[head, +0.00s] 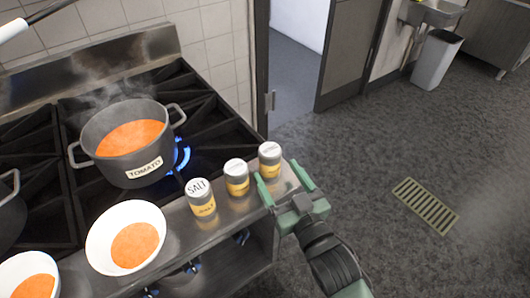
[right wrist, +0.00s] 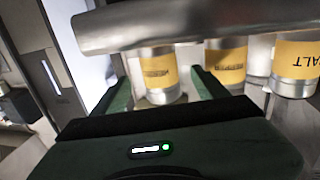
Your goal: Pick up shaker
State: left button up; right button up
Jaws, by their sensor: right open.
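Three shakers with yellow bands stand in a row on the steel ledge in front of the stove. The left one, marked SALT (head: 201,197), is nearest the white bowl. The middle shaker (head: 237,178) and right shaker (head: 270,158) stand further along; the right one is at the ledge's end. My right gripper (head: 283,181) is open, its green fingers pointing at the right shaker. In the right wrist view this shaker (right wrist: 158,78) shows between the spread fingers, with no clear contact. The other two shakers are to its right there. My left gripper is not in view.
A steaming TOMATO pot (head: 130,142) stands on the stove over a blue flame. Two white bowls of orange soup, one in front of the pot (head: 100,240) and one at the lower left (head: 10,268), are on the left. Open floor (head: 400,150) lies right of the stove.

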aim_at(265, 152)
jog(key=shift+w+a, duration=0.2)
jog(key=shift+w, duration=0.2)
jog(key=x, duration=0.2)
jog(key=p+x, duration=0.1)
jog(key=x, duration=0.3)
jog(key=shift+r+p, duration=0.35)
jog(key=shift+p, duration=0.05)
jog(key=shift+w+a, duration=0.2)
jog(key=shift+w, duration=0.2)
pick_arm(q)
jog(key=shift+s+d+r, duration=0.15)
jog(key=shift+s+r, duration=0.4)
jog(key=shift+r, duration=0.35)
pick_arm(e)
jog(key=shift+c, duration=0.3)
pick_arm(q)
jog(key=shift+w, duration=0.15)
pick_arm(e)
grip_shut()
